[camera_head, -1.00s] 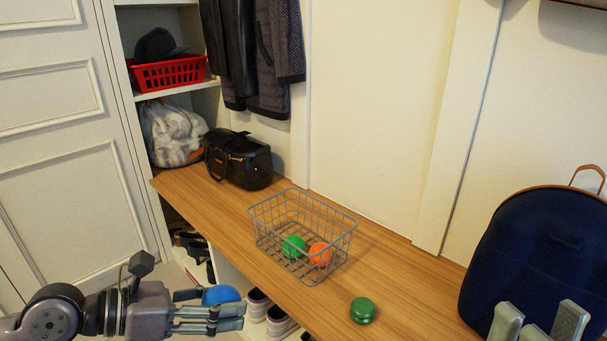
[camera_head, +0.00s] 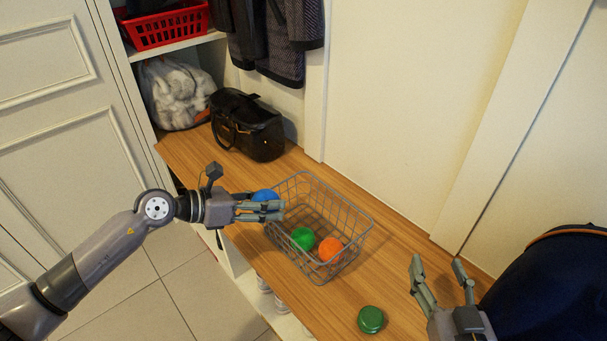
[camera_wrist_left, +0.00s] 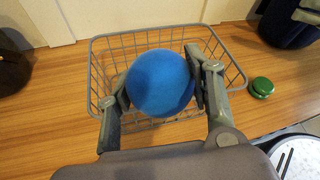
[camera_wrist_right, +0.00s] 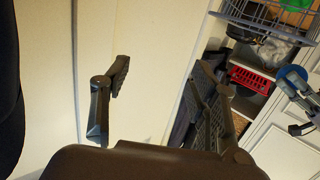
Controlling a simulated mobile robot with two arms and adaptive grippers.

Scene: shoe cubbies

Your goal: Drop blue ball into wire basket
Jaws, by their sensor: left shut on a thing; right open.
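The blue ball (camera_head: 265,196) is held between the fingers of my left gripper (camera_head: 262,207), at the left rim of the wire basket (camera_head: 352,212) in the head view. In the left wrist view the blue ball (camera_wrist_left: 160,83) is clamped between both fingers, with the basket (camera_wrist_left: 97,72) behind and below it. A green ball (camera_head: 302,238) and an orange ball (camera_head: 330,249) lie inside the basket. My right gripper (camera_head: 440,275) is open and empty, right of the basket; it also shows in the right wrist view (camera_wrist_right: 160,90).
The basket stands on a wooden bench (camera_head: 400,300). A green round object (camera_head: 371,319) lies on the bench in front of it. A black bag (camera_head: 247,124) stands at the back left, and a navy backpack (camera_head: 555,285) at the right.

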